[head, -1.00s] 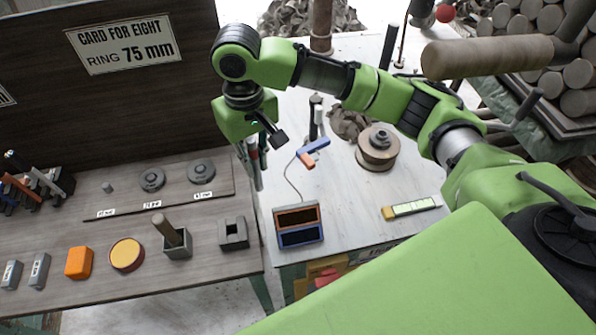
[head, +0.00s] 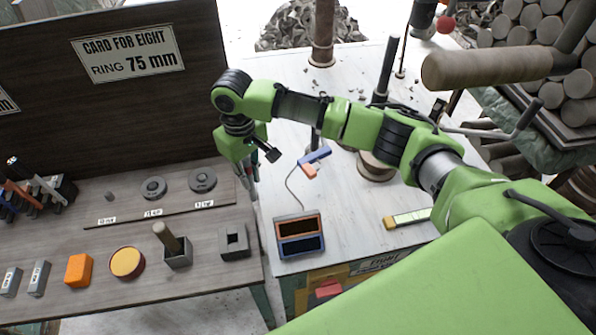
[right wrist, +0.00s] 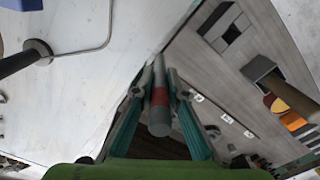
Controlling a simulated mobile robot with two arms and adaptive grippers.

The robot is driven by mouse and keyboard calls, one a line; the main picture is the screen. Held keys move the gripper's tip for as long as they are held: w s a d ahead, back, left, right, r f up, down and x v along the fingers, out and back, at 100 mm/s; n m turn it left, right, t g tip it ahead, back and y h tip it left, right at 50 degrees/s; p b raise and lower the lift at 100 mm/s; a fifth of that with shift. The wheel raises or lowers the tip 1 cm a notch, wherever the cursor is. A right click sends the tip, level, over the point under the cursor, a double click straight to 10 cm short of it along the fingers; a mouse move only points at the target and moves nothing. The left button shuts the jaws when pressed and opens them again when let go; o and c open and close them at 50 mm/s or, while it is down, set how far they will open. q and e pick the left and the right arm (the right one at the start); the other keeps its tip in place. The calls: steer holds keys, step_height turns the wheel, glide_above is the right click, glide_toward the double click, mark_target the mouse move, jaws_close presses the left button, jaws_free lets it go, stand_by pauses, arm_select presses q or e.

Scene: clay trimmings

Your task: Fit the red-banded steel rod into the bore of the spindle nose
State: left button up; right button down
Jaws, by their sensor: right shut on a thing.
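The steel rod (right wrist: 158,122) with its red band (right wrist: 159,97) is between the teal fingers of my right gripper (right wrist: 172,100) in the right wrist view. The gripper is shut on it and holds it clear of the table edges. In the head view my right gripper (head: 252,168) hangs over the gap between the two tables, with its fingers and the rod mostly hidden. I cannot pick out the spindle nose for certain. A round wooden piece (head: 375,171) on the white table is mostly hidden behind my right arm. My left gripper is not in view.
On the dark bench (head: 200,288) stand a hollow grey block (head: 233,243), a grey block with a rod standing in it (head: 177,258), a yellow-topped disc (head: 126,262) and an orange block (head: 79,270). The white table (head: 345,215) holds a two-window box (head: 299,236).

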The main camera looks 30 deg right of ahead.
steer(key=s+d+f+p, duration=0.1)
steer(key=s+d+p, duration=0.2)
steer(key=d, duration=0.8)
steer(key=shift+d+f, duration=0.15)
steer(key=shift+f, duration=0.1)
steer(key=c, duration=2.4)
jaws_free()
steer(key=shift+f, duration=0.15)
steer(key=o, duration=0.4)
steer(key=shift+d, duration=0.1)
